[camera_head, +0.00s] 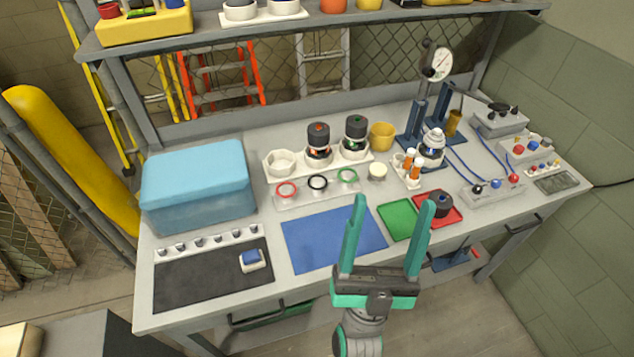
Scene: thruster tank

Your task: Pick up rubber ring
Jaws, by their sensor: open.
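The picture does not tell which one the task means. My gripper (391,209) is open and empty, its two teal fingers apart. It is over the front of the bench, to the right of and nearer than the rings, apart from them. None of the rings is hidden.
Behind the rings stands a white holder (281,163) with dark capped cylinders (318,142). A blue mat (333,238), green mat (398,219) and red tray (449,213) lie in front. A blue box (198,185) stands left. The shelf (310,24) overhangs the back.

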